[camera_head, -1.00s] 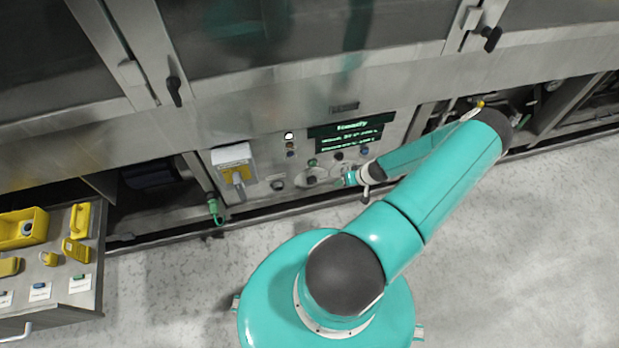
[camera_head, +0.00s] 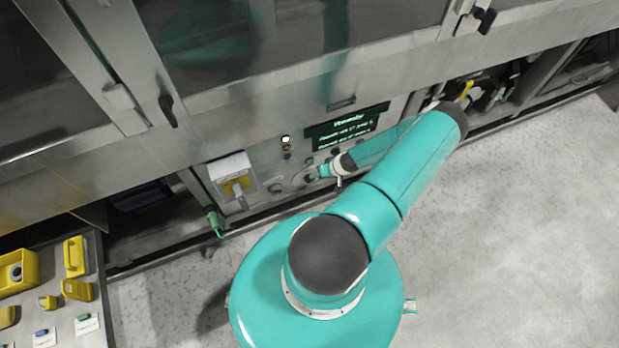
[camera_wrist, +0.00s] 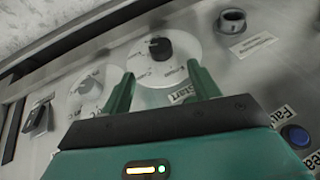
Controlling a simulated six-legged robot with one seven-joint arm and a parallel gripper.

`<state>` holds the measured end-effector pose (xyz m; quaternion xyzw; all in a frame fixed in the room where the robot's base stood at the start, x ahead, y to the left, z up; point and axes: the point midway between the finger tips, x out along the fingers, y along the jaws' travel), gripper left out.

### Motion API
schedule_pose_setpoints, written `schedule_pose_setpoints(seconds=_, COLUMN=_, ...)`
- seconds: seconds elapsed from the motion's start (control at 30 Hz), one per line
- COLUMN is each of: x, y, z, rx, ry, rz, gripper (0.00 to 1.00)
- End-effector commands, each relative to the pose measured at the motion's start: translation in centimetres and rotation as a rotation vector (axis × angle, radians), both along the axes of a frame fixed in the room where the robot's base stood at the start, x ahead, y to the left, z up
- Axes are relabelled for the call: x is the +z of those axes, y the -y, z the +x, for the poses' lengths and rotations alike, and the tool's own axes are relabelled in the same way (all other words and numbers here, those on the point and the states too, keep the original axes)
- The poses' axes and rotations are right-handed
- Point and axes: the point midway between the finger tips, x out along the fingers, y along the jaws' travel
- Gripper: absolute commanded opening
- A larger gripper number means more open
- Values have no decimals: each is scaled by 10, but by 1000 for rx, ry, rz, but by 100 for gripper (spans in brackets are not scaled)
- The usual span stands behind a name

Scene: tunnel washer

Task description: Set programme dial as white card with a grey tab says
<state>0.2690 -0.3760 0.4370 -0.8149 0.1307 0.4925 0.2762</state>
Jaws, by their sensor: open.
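In the wrist view, a round white dial plate (camera_wrist: 185,65) with printed marks carries a dark knob (camera_wrist: 160,48). A second white dial plate (camera_wrist: 92,98) with a smaller knob lies to its left. Which is the programme dial I cannot read. My gripper (camera_wrist: 160,88) is open and empty, its two teal fingers apart and pointing toward the larger dial, with the knob beyond the gap. Contact is not visible. In the head view my gripper (camera_head: 312,173) is at the panel. White cards with a blue tab (camera_head: 44,339) and a green tab (camera_head: 87,324) lie at lower left; no grey-tabbed card shows clearly.
A lit green-on-black display (camera_head: 348,127) sits above the controls. A yellow switch with a grey handle (camera_head: 236,187) is left of them. In the wrist view a blue button (camera_wrist: 295,136) and a dark round fitting (camera_wrist: 232,21) are on the right. The floor at right is clear.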

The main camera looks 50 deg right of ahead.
Motion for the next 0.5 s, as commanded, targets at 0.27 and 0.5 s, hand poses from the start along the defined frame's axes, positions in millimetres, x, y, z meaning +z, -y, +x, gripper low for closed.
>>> schedule_pose_setpoints(seconds=0.27, x=-50, y=-6, z=29, rx=3, ry=1, rz=2, gripper=61)
schedule_pose_setpoints(seconds=0.5, x=-81, y=-8, z=48, rx=2, ry=1, rz=0, gripper=61)
